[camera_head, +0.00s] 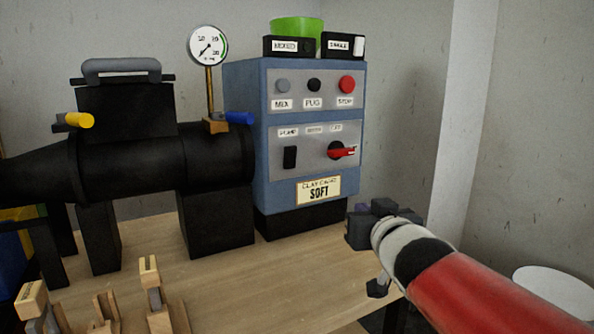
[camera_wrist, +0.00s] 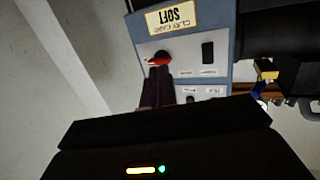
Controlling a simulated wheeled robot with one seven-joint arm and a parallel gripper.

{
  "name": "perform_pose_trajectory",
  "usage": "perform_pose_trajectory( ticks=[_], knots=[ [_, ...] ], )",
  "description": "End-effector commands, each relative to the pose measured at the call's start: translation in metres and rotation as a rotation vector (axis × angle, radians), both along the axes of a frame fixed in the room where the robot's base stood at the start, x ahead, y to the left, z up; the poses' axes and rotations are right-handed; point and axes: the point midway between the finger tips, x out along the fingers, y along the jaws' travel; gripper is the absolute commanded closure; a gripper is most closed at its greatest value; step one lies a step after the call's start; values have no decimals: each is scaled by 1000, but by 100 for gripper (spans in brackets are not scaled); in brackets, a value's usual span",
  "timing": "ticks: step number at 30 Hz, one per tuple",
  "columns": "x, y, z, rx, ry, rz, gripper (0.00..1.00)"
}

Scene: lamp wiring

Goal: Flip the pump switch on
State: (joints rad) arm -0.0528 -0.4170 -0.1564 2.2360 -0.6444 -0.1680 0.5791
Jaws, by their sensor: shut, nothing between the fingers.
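The pump switch (camera_head: 290,157) is a black upright rocker under a label reading PUMP, on the lower grey panel of a blue control box (camera_head: 262,180). In the wrist view, which is upside down, the rocker (camera_wrist: 208,53) shows to the right of my fingers. I cannot tell which way it is set. My gripper (camera_head: 384,208) is in front of the box, low and to the right of the switch, apart from it. In the wrist view its dark fingers (camera_wrist: 158,88) are together and empty, appearing just below a red-handled rotary knob (camera_wrist: 158,59).
The red-handled knob (camera_head: 343,150) sits right of the switch. MIX, PUG and red STOP buttons (camera_head: 347,84) are above. A black machine (camera_head: 130,145) with a gauge (camera_head: 208,45) stands left. Wooden pieces (camera_head: 150,285) lie front left. A white round top (camera_head: 555,290) is at right.

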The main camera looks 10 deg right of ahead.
Motion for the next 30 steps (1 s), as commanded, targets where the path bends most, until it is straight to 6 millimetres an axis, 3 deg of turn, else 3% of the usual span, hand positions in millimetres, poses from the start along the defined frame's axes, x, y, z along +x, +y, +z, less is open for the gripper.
perform_pose_trajectory(
  ticks=[4,12,25,30],
  knots=[
    [26,22,18,14,-153,153,100],
    [36,50,32,35,-260,341,100],
    [38,53,34,37,-267,359,100],
    [53,59,36,37,-266,358,100]
  ],
)
